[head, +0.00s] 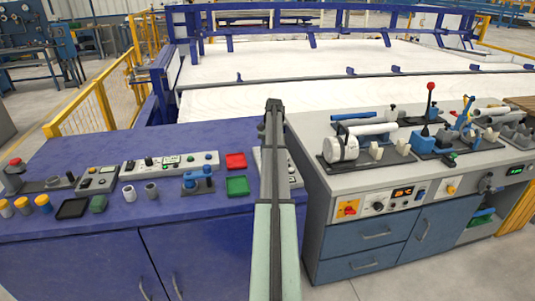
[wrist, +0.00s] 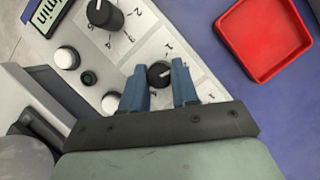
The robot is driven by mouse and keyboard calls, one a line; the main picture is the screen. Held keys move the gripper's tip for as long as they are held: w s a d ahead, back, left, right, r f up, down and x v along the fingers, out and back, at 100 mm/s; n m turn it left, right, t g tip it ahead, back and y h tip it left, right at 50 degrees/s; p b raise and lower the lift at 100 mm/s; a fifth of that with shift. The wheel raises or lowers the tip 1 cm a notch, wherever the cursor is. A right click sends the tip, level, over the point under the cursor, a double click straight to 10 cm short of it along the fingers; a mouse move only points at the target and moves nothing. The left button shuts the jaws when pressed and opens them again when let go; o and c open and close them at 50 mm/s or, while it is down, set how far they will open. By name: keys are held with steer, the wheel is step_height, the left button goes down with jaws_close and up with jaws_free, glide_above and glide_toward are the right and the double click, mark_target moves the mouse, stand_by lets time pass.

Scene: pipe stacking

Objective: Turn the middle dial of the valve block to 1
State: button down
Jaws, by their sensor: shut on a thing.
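The valve block (wrist: 136,56) is a pale panel on the blue-violet bench top, running diagonally in the wrist view. My gripper (wrist: 160,68) has its two blue fingers on either side of a black dial (wrist: 159,75) and is shut on it. This looks like the middle dial; a pale mark on its top points to the right. Printed numbers beside it are partly readable. Another black dial (wrist: 104,14) with numbers around it is at the upper left. The panel's lower end is hidden by my gripper. In the head view, my arm hides my fingers and most of the block (head: 296,179).
A red tray (wrist: 265,38) lies beside the block, and a green tray (head: 237,186) is in front of it. White buttons (wrist: 67,58) and a display (wrist: 47,13) share the panel. A grey workbench (head: 310,170) with fixtures stands close on the right. Another control panel (head: 170,162) is farther left.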

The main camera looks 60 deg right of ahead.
steer(key=c, duration=0.8)
jaws_free()
steer(key=shift+c, duration=0.2)
